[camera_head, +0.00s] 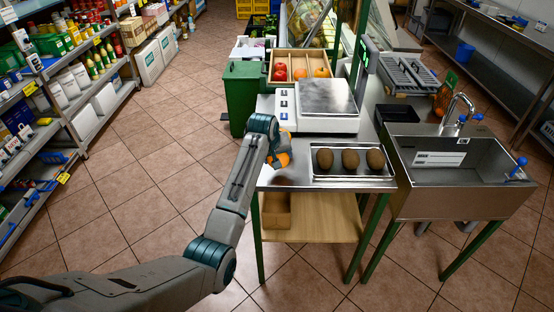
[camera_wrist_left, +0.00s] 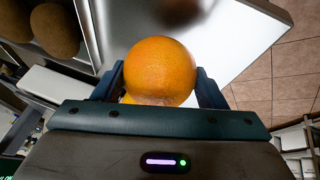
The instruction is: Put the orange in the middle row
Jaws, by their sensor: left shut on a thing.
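An orange (camera_wrist_left: 160,66) sits between the two fingers of my left gripper (camera_wrist_left: 160,88), which is shut on it. In the head view the orange (camera_head: 284,159) shows partly behind my left gripper (camera_head: 278,153), at the left end of the steel counter, left of the tray with brown fruit. A wooden crate (camera_head: 303,55) with dividers making lengthwise rows stands farther back, beyond the scale. Red fruit (camera_head: 280,72) lies in its left row, and an orange-coloured fruit (camera_head: 321,72) lies toward its right side. My right gripper is not in view.
A scale (camera_head: 328,97) stands between my left gripper and the crate. A metal tray (camera_head: 352,178) holds three brown kiwi-like fruits. A sink (camera_head: 455,170) is at the right. A green bin (camera_head: 243,95) stands left of the crate. The floor at left is clear.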

